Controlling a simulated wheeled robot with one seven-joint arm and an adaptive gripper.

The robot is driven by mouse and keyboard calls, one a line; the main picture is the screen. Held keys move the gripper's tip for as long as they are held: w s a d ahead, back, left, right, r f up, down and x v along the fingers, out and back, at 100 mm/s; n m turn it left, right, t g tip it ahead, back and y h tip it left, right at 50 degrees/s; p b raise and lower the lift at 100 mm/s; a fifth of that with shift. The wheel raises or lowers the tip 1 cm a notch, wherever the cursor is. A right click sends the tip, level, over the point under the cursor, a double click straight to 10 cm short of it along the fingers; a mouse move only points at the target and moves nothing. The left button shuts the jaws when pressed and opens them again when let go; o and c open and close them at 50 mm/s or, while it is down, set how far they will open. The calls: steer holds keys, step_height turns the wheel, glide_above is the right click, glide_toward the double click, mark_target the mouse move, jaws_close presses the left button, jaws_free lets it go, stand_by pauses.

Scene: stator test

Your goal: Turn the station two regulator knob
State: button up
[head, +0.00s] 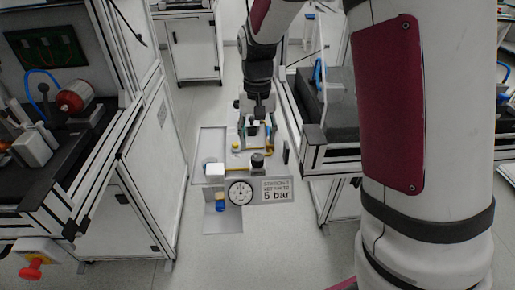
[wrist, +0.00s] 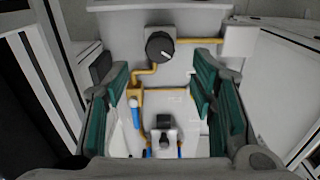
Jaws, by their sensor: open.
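A grey panel (head: 210,141) carries a black round knob (head: 257,160) near its front edge. In the wrist view this knob (wrist: 160,46) has a white mark towards its lower right. A second black-topped part (wrist: 164,121) sits on a silver fitting between my fingers; I cannot tell whether it is a regulator knob. My gripper (head: 257,132) is open with teal finger pads, and it also shows in the wrist view (wrist: 160,88). Nothing is held. A dial gauge (head: 240,192) and a sign (head: 277,190) reading "5 bar" face me; the sign's small print seems to say station 1.
Yellow pipes (wrist: 186,94) and a white block (wrist: 239,41) lie beside the front knob. A bench with a dark top (head: 340,126) stands close on the right. A cabinet (head: 134,190) with a red button (head: 32,268) stands on the left. Floor shows between them.

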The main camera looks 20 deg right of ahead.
mark_target(258, 156)
steer(key=shift+r, duration=2.8)
steer(key=s+r+n, duration=0.1)
steer(key=s+r, duration=0.3)
steer(key=s, duration=0.5)
steer(key=s+r+n, duration=0.1)
steer(key=s+r, duration=0.4)
steer(key=s, duration=0.3)
steer(key=s+f+n+t, duration=0.1)
steer(key=s+f, duration=0.1)
steer(key=s, duration=1.4)
step_height(258, 156, up, 16)
steer(key=t+p, duration=0.3)
steer(key=p, duration=1.1)
steer(key=shift+d, duration=0.2)
